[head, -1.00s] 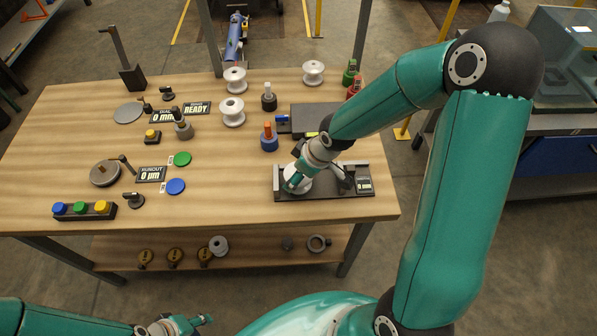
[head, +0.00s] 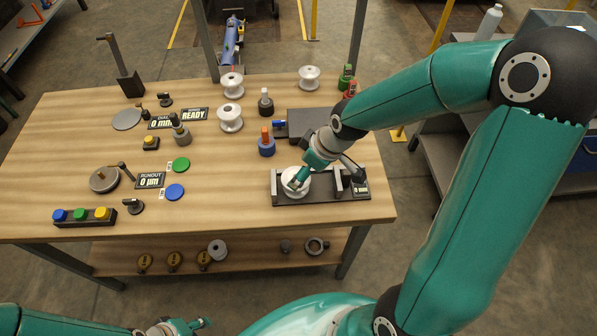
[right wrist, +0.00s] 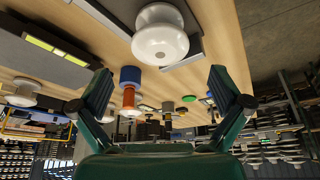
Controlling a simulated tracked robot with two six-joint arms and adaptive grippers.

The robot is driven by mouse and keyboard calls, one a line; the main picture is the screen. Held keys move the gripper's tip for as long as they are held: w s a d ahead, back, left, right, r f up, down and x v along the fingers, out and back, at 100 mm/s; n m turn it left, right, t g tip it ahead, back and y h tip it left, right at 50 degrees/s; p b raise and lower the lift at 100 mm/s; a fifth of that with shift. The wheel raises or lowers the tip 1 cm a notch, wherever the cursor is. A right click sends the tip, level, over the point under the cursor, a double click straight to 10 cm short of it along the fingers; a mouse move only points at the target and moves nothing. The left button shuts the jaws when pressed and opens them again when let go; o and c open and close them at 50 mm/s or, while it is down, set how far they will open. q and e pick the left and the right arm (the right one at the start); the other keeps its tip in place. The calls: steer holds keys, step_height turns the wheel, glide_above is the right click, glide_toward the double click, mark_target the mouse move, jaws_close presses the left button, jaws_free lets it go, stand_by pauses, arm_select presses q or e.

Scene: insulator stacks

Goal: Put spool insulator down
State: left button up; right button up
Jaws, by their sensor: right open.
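A white spool insulator (head: 295,182) stands on the dark fixture (head: 320,197) at the table's front right. It also shows in the right wrist view (right wrist: 160,36), just beyond and between the fingertips and apart from them. My right gripper (head: 301,178) is over the spool, partly hiding it; the right wrist view shows its two fingers (right wrist: 160,88) spread wide with nothing between them. My left gripper (head: 198,324) is at the bottom edge of the head view, away from the table, too small to tell whether it is open.
More white spools (head: 230,117) stand at the back of the table. A dark block (head: 305,122) and an orange-and-blue post (head: 266,145) are behind the fixture. Displays, coloured discs and a button strip (head: 82,216) are on the left. The front middle of the table is clear.

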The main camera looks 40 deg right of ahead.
steer(key=v, duration=0.5)
steer(key=shift+s+r, duration=0.1)
steer(key=shift+r, duration=0.1)
steer(key=shift+s, duration=0.1)
